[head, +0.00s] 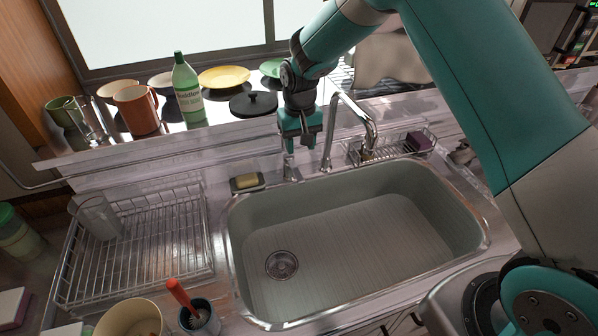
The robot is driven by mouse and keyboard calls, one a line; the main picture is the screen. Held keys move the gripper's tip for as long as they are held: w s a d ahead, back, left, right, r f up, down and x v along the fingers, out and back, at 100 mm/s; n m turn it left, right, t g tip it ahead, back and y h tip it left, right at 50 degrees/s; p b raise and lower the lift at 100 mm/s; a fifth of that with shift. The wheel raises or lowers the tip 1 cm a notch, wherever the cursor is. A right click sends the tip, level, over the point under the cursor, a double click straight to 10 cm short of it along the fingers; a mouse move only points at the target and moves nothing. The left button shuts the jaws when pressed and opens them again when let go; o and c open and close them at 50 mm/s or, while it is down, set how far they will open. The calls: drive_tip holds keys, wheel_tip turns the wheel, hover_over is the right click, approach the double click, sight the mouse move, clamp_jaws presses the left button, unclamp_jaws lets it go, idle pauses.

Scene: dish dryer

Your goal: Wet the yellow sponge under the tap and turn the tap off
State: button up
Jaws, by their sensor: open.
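The yellow sponge (246,180) is a small yellow block in a dark dish on the counter, just beyond the sink's (340,235) back left corner. The chrome tap (328,140) stands behind the sink, its curved spout reaching right. A short chrome fitting (291,170), perhaps its handle, stands left of the spout. My gripper (301,143) points down just above this fitting, left of the spout and to the right of the sponge. It is open and holds nothing; whether it touches the fitting is unclear. No water stream is visible.
A wire caddy (385,152) with a dark purple block stands behind the sink. A wire dish rack (145,245) holding a glass is at left. A green bottle (187,88), mugs and plates line the ledge behind. The sink basin is empty.

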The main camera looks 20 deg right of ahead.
sight(300, 178)
wheel_tip(300, 178, down, 11)
drive_tip(key=shift+f+p, duration=0.1)
drive_tip(key=shift+p, duration=1.15)
